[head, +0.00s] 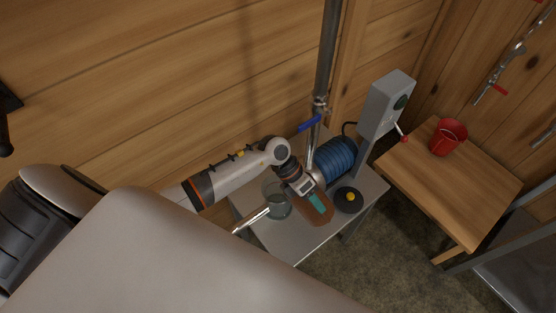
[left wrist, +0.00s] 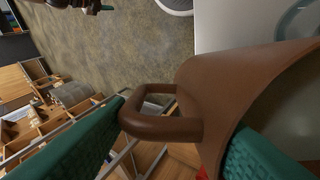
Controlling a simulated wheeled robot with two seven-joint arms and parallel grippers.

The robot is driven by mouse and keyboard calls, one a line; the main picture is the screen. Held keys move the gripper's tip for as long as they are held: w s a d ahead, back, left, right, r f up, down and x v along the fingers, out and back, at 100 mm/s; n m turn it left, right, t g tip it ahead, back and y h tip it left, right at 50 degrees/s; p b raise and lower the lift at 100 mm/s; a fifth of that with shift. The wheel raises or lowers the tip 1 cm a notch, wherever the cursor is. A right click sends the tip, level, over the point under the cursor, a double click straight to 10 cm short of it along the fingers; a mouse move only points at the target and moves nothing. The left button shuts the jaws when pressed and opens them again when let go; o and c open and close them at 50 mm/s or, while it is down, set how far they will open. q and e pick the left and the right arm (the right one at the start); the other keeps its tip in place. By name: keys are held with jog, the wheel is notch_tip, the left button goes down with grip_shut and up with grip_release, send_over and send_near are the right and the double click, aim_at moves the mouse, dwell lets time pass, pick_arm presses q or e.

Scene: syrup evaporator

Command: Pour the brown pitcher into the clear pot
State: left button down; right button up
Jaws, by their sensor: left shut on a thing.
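The brown pitcher (head: 316,214) is over the small grey table in the head view, mostly hidden behind my left gripper (head: 317,203). In the left wrist view its brown wall and handle (left wrist: 160,127) fill the right side, and my left gripper's green fingers (left wrist: 165,140) are shut on it. The pitcher looks tilted; its contents cannot be made out. The clear pot (head: 277,204), a glass vessel with a pale handle, stands on the table just left of the pitcher. A glass edge at the top right of the wrist view (left wrist: 297,18) looks like its rim.
The grey table (head: 287,240) also bears a blue coil (head: 338,158) and a black disc with a yellow knob (head: 348,201). A pipe with a blue-handled valve (head: 310,122) rises behind. A red bucket (head: 447,138) stands on a wooden table (head: 470,185) at right.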

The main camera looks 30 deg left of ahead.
pick_arm(q)
jog(key=shift+w+r, duration=0.1)
jog(key=shift+r, duration=0.1)
jog(key=shift+a+r+h, duration=0.15)
jog(key=shift+a+h, duration=0.15)
jog(key=shift+r, duration=0.15)
jog(key=shift+a, duration=0.1)
jog(key=shift+a+r+h, duration=0.2)
jog(key=shift+r+h, duration=0.05)
jog(key=shift+h, duration=0.15)
jog(key=shift+f, duration=0.1)
